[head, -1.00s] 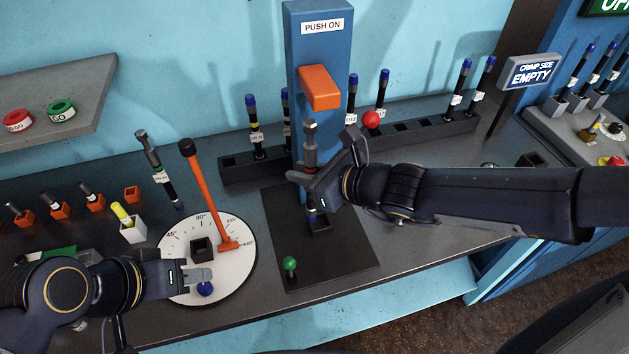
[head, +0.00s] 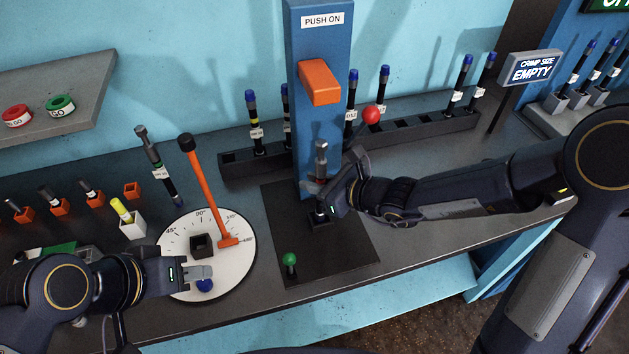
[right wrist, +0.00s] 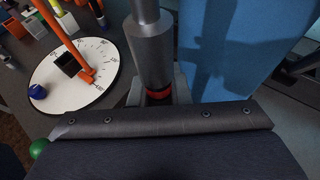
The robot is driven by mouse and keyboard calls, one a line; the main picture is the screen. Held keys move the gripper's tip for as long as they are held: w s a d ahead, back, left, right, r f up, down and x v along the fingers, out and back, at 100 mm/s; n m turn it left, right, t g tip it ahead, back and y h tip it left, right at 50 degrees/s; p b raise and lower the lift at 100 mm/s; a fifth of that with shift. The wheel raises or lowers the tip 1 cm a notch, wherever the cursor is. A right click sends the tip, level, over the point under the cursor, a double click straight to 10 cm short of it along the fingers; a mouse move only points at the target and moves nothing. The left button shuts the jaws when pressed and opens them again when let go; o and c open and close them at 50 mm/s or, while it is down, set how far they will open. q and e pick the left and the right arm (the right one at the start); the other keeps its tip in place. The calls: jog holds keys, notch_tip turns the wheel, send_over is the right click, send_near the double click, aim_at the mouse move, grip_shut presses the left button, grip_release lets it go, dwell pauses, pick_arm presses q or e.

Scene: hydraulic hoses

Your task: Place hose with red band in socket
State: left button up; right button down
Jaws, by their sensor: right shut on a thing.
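The hose with the red band (right wrist: 158,95) stands upright in my right gripper (head: 322,190), which is shut on it below its grey metal fitting. The metal fitting (head: 321,152) points up in front of the blue press post. The red band shows between the fingers in the right wrist view. The hose's lower end is at the black socket (head: 320,222) on the dark base plate; how deep it sits is hard to see. My left gripper (head: 203,272) is over the front of the white dial, above a blue knob (head: 204,286); its finger gap is unclear.
The blue PUSH ON post (head: 318,130) with its orange block (head: 320,82) rises just behind the hose. An orange lever (head: 208,190) stands on the white dial (head: 185,232). A hose rack (head: 240,172) runs behind. A green knob (head: 290,259) is at the plate's front.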

jog(key=shift+f, duration=0.15)
jog(key=c, duration=1.4)
grip_release()
jog(key=shift+o, duration=0.2)
